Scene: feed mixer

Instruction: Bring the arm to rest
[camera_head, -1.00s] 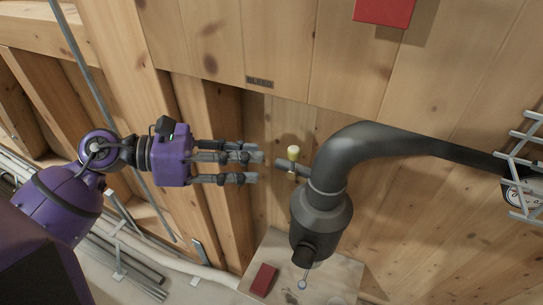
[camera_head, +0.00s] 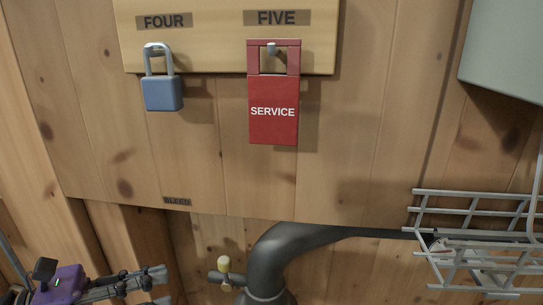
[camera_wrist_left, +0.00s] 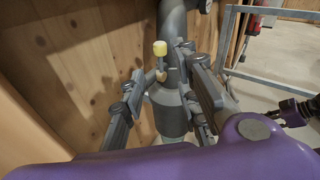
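My left gripper (camera_head: 160,285) is at the bottom left of the head view, its grey fingers pointing right and partly cut off by the frame edge. In the left wrist view the fingers of the left gripper (camera_wrist_left: 160,68) are spread apart with nothing held between them. Beyond them stand a dark grey pipe (camera_wrist_left: 170,115) and a small valve with a yellow knob (camera_wrist_left: 160,47). In the head view the yellow knob (camera_head: 224,265) is right of the fingertips, apart from them. A dark jointed part with purple at the wrist view's right edge may be my right gripper; its state is unclear.
A wooden board labelled FOUR and FIVE holds a blue padlock (camera_head: 162,92) and a red SERVICE tag (camera_head: 273,110). A BLEED label (camera_head: 177,201) is below. The dark pipe (camera_head: 290,243) bends right toward a wire basket (camera_head: 470,262). A grey box (camera_head: 510,50) is upper right.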

